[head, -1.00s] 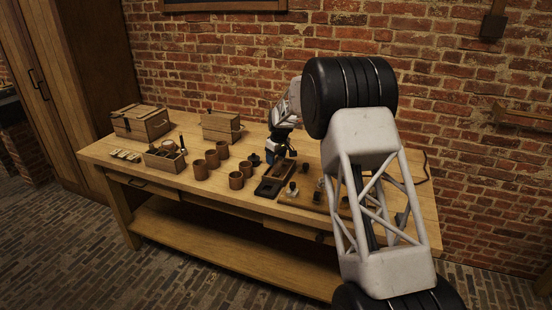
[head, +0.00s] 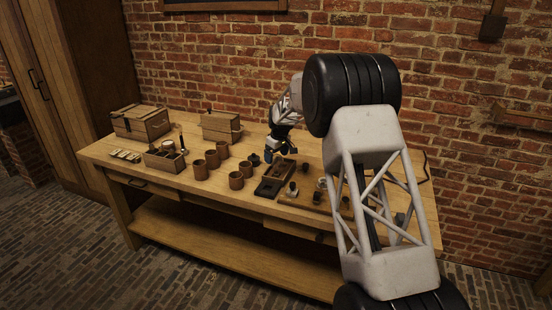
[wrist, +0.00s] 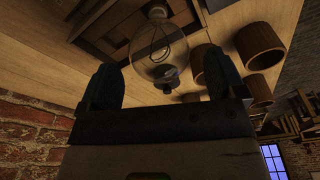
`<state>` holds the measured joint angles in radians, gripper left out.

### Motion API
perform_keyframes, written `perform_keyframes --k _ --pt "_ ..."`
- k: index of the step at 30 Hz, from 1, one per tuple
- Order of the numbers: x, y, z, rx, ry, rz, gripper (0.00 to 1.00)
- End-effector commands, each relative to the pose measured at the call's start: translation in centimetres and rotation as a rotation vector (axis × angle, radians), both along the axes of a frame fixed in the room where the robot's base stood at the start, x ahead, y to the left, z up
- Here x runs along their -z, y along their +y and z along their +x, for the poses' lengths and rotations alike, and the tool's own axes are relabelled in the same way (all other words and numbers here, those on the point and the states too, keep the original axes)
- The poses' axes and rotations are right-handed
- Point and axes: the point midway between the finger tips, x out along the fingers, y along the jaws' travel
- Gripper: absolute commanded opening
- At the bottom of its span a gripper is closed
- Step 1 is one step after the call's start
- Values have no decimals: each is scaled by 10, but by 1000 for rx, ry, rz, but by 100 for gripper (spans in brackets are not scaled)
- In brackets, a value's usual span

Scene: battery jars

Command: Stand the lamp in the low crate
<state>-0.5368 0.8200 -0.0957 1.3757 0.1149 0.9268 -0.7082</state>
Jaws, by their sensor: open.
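The lamp (wrist: 158,48) is a clear glass bulb with a filament and a pale cap, seen in the wrist view between and just beyond my fingertips. My gripper (wrist: 160,68) is open, with one finger on each side of the bulb and visible gaps. In the head view my gripper (head: 277,155) is low over the back of the bench, near a dark wooden tray. The lamp cannot be made out clearly there. A low open wooden crate (head: 160,163) with small items inside stands at the left of the bench; I take it as the low crate.
Several brown pots (head: 236,180) stand between the crate and my gripper. A black tray (head: 267,188) and small jars (head: 292,190) lie in front and to the right. Two lidded wooden boxes (head: 140,122) stand at the back.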

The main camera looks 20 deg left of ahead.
Motion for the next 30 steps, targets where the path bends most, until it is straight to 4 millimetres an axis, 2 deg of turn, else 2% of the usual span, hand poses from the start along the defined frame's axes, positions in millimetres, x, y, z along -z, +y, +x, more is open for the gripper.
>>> perform_keyframes --k 18,24,30 --pt "-90 -12 -4 0 -1 1 89" --pt "-102 -14 -5 0 -1 1 89" --pt "-105 -15 -6 0 -1 0 89"
